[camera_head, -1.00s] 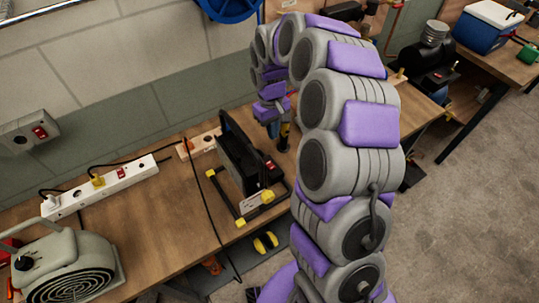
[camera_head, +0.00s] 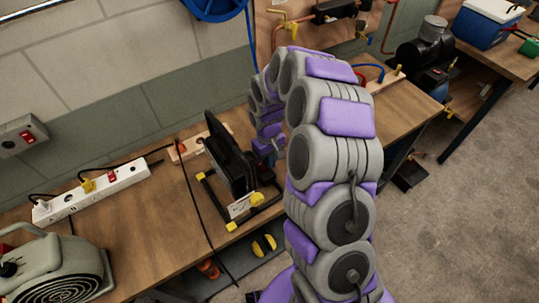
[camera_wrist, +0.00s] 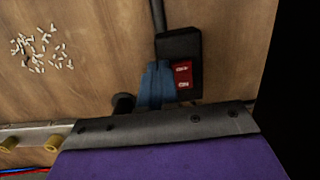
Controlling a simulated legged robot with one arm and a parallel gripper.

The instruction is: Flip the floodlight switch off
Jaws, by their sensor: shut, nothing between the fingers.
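The black floodlight (camera_head: 232,160) stands on the bench on a frame with yellow end caps, left of my arm in the head view. The red floodlight switch (camera_wrist: 183,75) sits on a black box (camera_wrist: 180,47) in the wrist view, with a cable running up from it. My gripper (camera_wrist: 160,72) shows as blue fingers, shut and empty, at the left edge of the switch. I cannot tell whether the fingertips touch it. In the head view my gripper (camera_head: 277,152) is just right of the floodlight and partly hidden by my arm.
A white power strip (camera_head: 92,190) and a grey fan heater (camera_head: 55,268) are on the bench at the left. A black cable crosses the bench beside the floodlight. Several small pale pieces (camera_wrist: 42,50) lie on the wood in the wrist view.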

